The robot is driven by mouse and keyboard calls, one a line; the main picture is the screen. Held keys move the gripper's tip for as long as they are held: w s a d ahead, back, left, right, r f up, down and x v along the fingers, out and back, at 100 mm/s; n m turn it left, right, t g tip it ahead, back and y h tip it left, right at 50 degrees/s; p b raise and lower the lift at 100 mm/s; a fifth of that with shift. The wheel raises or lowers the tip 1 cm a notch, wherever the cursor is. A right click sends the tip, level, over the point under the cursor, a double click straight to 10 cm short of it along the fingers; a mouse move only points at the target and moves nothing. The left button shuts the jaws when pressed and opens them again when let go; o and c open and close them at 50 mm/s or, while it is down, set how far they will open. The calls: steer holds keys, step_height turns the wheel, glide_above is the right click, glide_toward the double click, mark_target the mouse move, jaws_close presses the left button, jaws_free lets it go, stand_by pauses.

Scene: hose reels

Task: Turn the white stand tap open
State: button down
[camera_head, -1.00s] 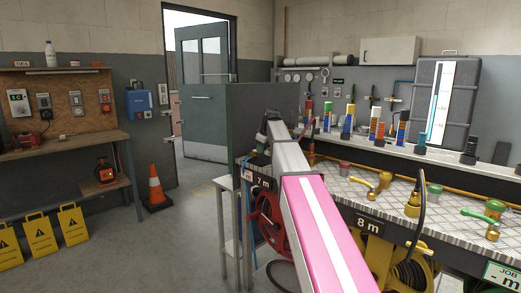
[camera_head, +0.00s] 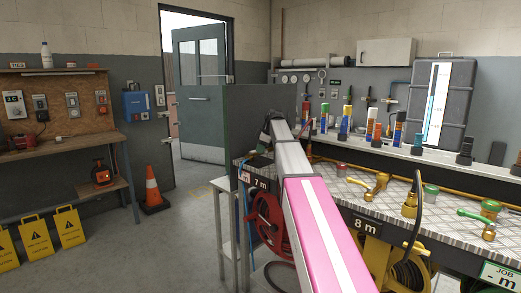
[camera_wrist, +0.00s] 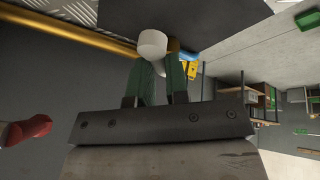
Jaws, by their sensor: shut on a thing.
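A white rounded piece (camera_wrist: 152,43), which looks like the handle of the white stand tap, shows at the fingertips in the wrist view. My gripper (camera_wrist: 158,66), with dark green fingers, is shut on it. The rest of the tap is hidden or cannot be told apart. In the head view my pink and white arm reaches away from me along the left end of the bench, and it hides the gripper and the tap there.
The patterned metal bench (camera_head: 385,207) carries several brass taps, one with a green lever (camera_head: 478,214). A red hose reel (camera_head: 268,220) hangs below it. A yellow pipe (camera_wrist: 75,32) runs close to the gripper.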

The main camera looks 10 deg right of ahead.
steer(key=c, duration=1.1)
jaws_free()
steer(key=v, duration=1)
steer(key=shift+r, duration=0.35)
steer(key=shift+s+d, duration=0.1)
steer(key=shift+s, duration=0.05)
